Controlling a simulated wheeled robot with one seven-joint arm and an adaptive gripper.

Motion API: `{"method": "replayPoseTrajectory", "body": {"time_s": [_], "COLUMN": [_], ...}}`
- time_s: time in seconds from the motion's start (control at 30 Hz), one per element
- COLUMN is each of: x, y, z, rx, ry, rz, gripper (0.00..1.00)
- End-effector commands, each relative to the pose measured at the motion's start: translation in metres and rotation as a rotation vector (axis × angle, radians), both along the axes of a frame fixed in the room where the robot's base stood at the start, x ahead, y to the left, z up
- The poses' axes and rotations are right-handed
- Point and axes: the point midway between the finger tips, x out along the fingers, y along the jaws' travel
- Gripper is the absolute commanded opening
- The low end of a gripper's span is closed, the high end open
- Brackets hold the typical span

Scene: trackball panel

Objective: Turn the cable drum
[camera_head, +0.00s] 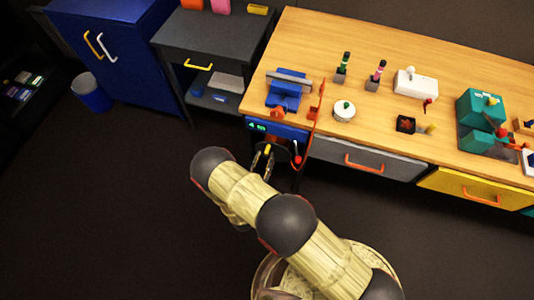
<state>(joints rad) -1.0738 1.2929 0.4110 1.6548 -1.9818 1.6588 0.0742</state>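My gripper (264,160) is small in view, at the front left end of the wooden bench, just below a blue front panel (277,128) with green lights. A small yellow part shows between or behind its fingers; I cannot tell whether they touch it. A dark rounded shape (280,152) lies right behind the gripper; it may be the cable drum, but I cannot tell for sure. A red-tipped lever or knob (297,156) is just right of it. My wrist and arm cover the area below.
The wooden bench (330,50) holds a blue vise-like block (287,92), a white round dial (344,111), a white joystick box (416,84) and a teal machine (481,118). A grey drawer (366,157) is shut. A blue bin (91,92) stands left on open dark floor.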

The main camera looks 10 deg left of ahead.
Motion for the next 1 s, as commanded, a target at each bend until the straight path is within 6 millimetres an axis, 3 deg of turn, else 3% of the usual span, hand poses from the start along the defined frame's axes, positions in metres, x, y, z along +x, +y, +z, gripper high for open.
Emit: {"method": "replayPoseTrajectory", "body": {"time_s": [0.2,0.57,1.0], "x": [0.025,0.031,0.031], "y": [-0.003,-0.003,-0.003], "z": [-0.001,0.000,0.000], "rx": [0.000,0.000,0.000], "ry": [0.000,0.000,0.000], "rz": [-0.002,-0.001,-0.001], "gripper": [0.35,0.35,0.11]}}
